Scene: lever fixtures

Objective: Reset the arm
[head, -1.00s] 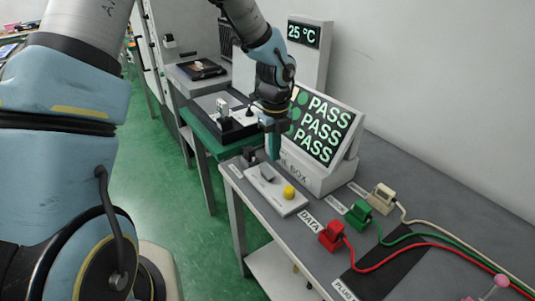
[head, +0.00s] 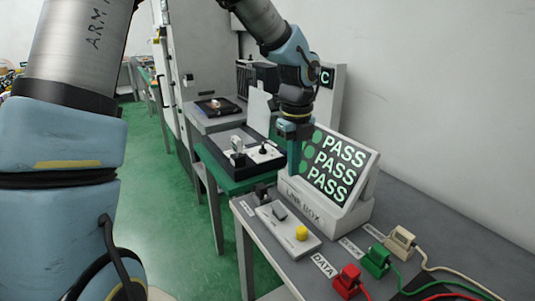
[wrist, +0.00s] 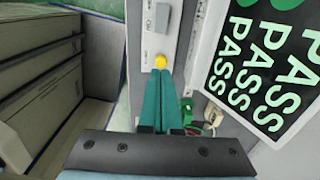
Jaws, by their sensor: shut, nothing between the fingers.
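My gripper (head: 294,165) points down with its teal fingers together and nothing between them. In the head view it hangs in front of the left edge of the LINE BOX screen (head: 335,168), above the table. In the wrist view my gripper (wrist: 159,75) has its fingertips in line with the yellow button (wrist: 160,61); the height gap cannot be told there. The yellow button (head: 301,232) sits on a white panel (head: 283,240) with a grey rocker switch (head: 279,213). The screen reads PASS three times. My arm reaches in from the upper left.
Red (head: 347,281), green (head: 376,261) and cream (head: 401,240) plugs with cables lie at the right of the table. A black tray with levers (head: 248,153) stands on a green-topped table behind. A grey wall bounds the right side; green floor is open at left.

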